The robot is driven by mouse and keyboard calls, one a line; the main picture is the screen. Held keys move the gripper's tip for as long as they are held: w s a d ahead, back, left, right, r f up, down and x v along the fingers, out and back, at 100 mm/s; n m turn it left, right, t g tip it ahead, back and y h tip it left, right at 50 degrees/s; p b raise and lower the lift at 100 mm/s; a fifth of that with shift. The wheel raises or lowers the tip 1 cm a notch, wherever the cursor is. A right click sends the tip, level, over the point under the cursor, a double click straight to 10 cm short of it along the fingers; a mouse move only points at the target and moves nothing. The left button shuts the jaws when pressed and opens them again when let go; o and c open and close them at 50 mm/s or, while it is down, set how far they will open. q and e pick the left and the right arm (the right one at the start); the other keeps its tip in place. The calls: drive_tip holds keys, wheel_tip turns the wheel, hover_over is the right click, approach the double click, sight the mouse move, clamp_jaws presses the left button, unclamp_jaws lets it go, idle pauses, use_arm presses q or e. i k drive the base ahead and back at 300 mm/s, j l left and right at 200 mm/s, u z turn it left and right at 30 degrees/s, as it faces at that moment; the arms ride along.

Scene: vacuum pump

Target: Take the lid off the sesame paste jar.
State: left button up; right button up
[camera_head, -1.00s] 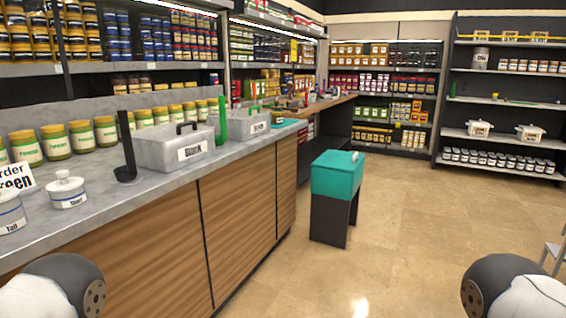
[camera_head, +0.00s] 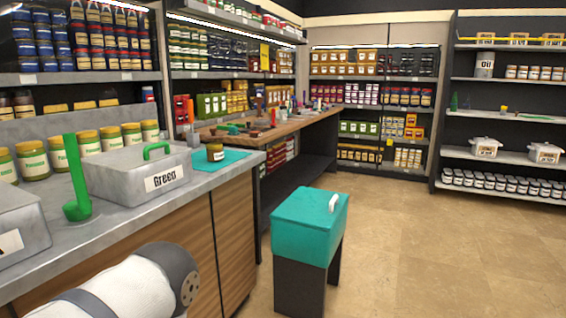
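A small dark jar with a gold lid (camera_head: 215,152) stands upright on a teal mat (camera_head: 226,165) at the far end of the grey counter. Its lid is on. Its label is too small to read, so I cannot confirm that it is the sesame paste jar. Part of my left arm shows at the bottom left, in front of the counter, well short of the jar. Neither of my grippers is in view.
A grey lidded box marked Green (camera_head: 140,180) stands left of the jar, with a green ladle (camera_head: 77,190) beside it. Several gold-lidded jars (camera_head: 88,143) line the wall. A teal box on a dark stand (camera_head: 308,225) blocks the middle floor. The floor at right is clear.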

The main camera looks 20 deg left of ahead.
sight(213, 130)
drive_tip(key=i+u, duration=0.45)
drive_tip(key=i+l+u, duration=0.2)
drive_tip(key=u, duration=0.2)
drive_tip(key=i+l+u, duration=0.3)
drive_tip(key=u, duration=0.15)
drive_tip(key=i+l+u, duration=0.4)
drive_tip(key=k, duration=0.1)
